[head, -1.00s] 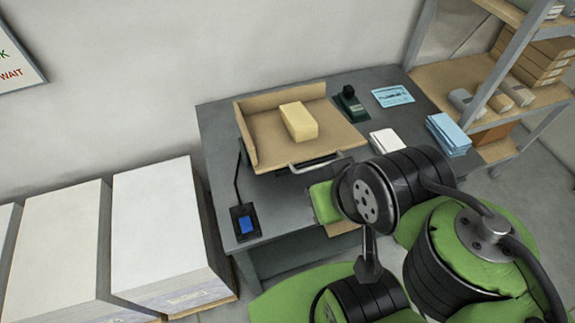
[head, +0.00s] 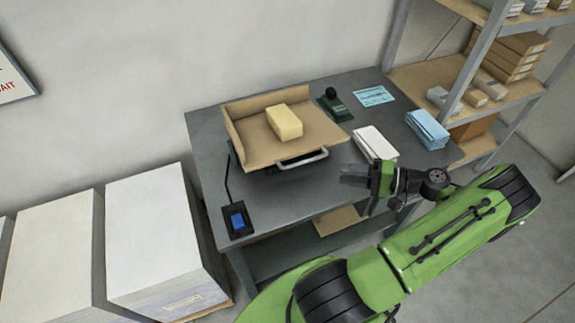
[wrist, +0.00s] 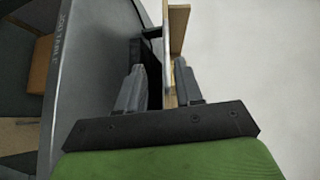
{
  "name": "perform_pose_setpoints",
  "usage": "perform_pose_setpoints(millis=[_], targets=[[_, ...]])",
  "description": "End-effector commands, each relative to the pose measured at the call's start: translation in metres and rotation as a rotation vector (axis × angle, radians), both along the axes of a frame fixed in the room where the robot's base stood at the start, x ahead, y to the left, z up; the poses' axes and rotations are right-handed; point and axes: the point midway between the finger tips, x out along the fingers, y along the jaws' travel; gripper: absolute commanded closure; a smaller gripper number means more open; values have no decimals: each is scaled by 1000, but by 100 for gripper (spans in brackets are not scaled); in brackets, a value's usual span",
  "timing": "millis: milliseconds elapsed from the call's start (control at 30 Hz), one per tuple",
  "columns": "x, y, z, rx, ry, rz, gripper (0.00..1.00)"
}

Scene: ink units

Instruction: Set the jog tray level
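The jog tray (head: 245,148) is a tan board with raised walls at its left and back, on a dark base on the grey table. It looks tilted, with a gap under its front edge; the exact angle is hard to tell. A pale yellow block (head: 285,122) lies on it. A metal handle (head: 303,160) runs along its front edge. My gripper (head: 345,174) is apart from the handle, to its right, fingers pointing left towards it. In the wrist view my gripper (wrist: 160,65) has its fingers apart, with the tray's edge (wrist: 178,35) beyond the gap.
Large paper stacks (head: 155,235) and a shelf (head: 500,100) flank the table (head: 205,135).

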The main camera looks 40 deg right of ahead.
Motion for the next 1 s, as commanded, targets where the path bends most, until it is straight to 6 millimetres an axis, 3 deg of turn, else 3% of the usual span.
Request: perform_pose_setpoints(millis=[133, 267, 800, 1000], targets=[[-24, -17, -9, 60, -120, -122, 64], [-18, -14, -9, 67, -132, -129, 64], [93, 49, -15, 67, -126, -124, 64], [111, 58, -16, 64, -125, -128, 64]])
